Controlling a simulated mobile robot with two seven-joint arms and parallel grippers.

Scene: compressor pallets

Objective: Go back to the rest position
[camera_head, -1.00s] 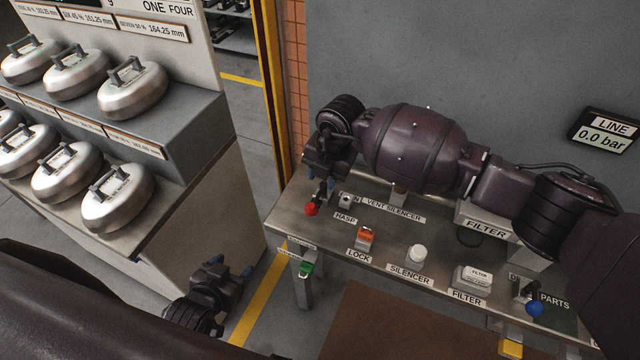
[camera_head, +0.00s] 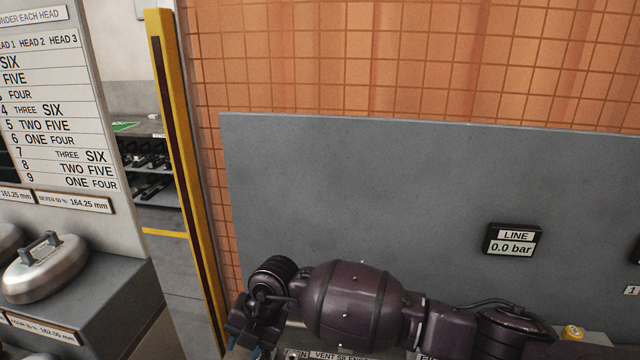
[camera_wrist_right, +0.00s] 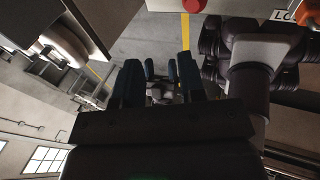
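My right gripper (camera_head: 243,347) shows at the bottom of the head view, at the left end of my right arm. In the right wrist view its two blue-tipped fingers (camera_wrist_right: 159,62) stand apart with nothing held between them. My left gripper (camera_wrist_right: 161,71) shows small and farther off between them, its blue fingertips apart and empty. The left gripper is outside the head view. The bench is mostly below the head view; only its back strip with a vent silencer label (camera_head: 343,355) shows.
A grey panel (camera_head: 380,190) with a line gauge reading 0.0 bar (camera_head: 513,242) stands behind my right arm. A shelf unit (camera_head: 135,290) with a metal pot-like weight (camera_head: 45,272) is at left. A yellow post (camera_head: 180,170) stands between. A red knob (camera_wrist_right: 193,5) shows in the wrist view.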

